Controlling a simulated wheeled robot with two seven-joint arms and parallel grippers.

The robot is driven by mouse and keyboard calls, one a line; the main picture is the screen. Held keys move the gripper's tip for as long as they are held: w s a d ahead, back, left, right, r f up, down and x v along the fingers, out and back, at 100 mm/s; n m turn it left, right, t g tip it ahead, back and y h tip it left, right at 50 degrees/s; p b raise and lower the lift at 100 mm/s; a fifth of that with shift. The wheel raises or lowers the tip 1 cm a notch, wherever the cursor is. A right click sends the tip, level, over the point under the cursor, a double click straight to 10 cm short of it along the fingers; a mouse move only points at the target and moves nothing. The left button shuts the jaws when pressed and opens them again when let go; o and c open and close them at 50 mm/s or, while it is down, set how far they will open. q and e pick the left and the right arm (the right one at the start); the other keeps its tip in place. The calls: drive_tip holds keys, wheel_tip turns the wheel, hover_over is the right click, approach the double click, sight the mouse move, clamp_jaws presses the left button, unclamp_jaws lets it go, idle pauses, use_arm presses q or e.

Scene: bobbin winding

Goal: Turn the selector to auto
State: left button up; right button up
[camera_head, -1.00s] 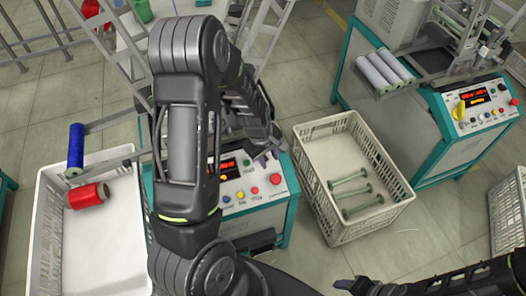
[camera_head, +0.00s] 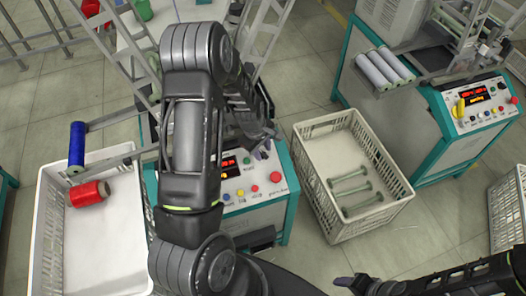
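The near machine's control panel (camera_head: 262,189) has a lit red and orange display (camera_head: 229,168) and several coloured buttons. Its left part is behind my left arm, and I cannot make out a selector knob there. My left gripper (camera_head: 260,146) is over the panel's upper edge, close to its small knobs; its finger gap is not clear. My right gripper (camera_head: 352,284) is at the bottom edge, away from the panel, and its finger gap is unclear too.
A white crate (camera_head: 385,218) with several green bobbins (camera_head: 352,190) stands right of the near machine. Grey rolls (camera_head: 382,70) lie on the right machine.

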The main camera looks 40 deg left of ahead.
use_arm(q)
drive_tip(key=shift+x, duration=0.9)
drive_tip(key=shift+c, duration=0.4)
clamp_jaws()
